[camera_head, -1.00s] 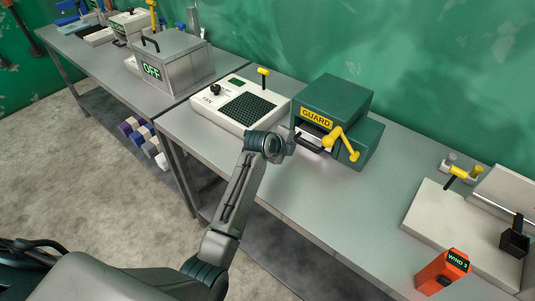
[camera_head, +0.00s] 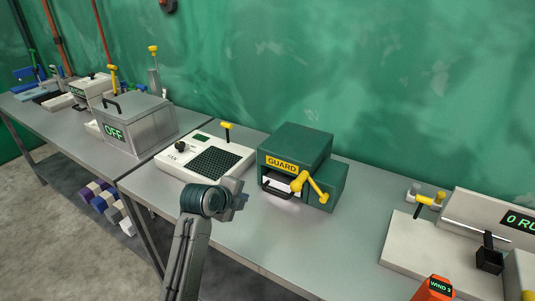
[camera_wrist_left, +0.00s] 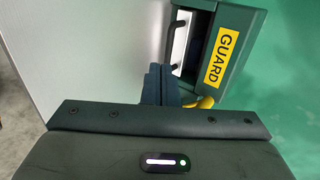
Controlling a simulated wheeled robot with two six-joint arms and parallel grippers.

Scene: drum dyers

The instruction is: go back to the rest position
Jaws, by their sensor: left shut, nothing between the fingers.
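My left gripper (camera_head: 238,192) is at the end of my arm over the front of the table, just left of the dark green box marked GUARD (camera_head: 297,152). It is shut and empty, with a small gap to the box in the head view. In the left wrist view the closed fingers (camera_wrist_left: 160,84) point toward the box's black handle (camera_wrist_left: 173,42), and the yellow GUARD label (camera_wrist_left: 221,58) shows at the right. I cannot tell the exact distance to the handle. My right gripper is not in view.
A white FAN unit (camera_head: 205,158) stands behind my gripper. A grey bin marked OFF (camera_head: 138,125) is further left. A yellow crank (camera_head: 311,185) sticks out from the green box. At the right are a pale machine (camera_head: 418,240) and an orange WIND 3 block (camera_head: 434,290). The table between is clear.

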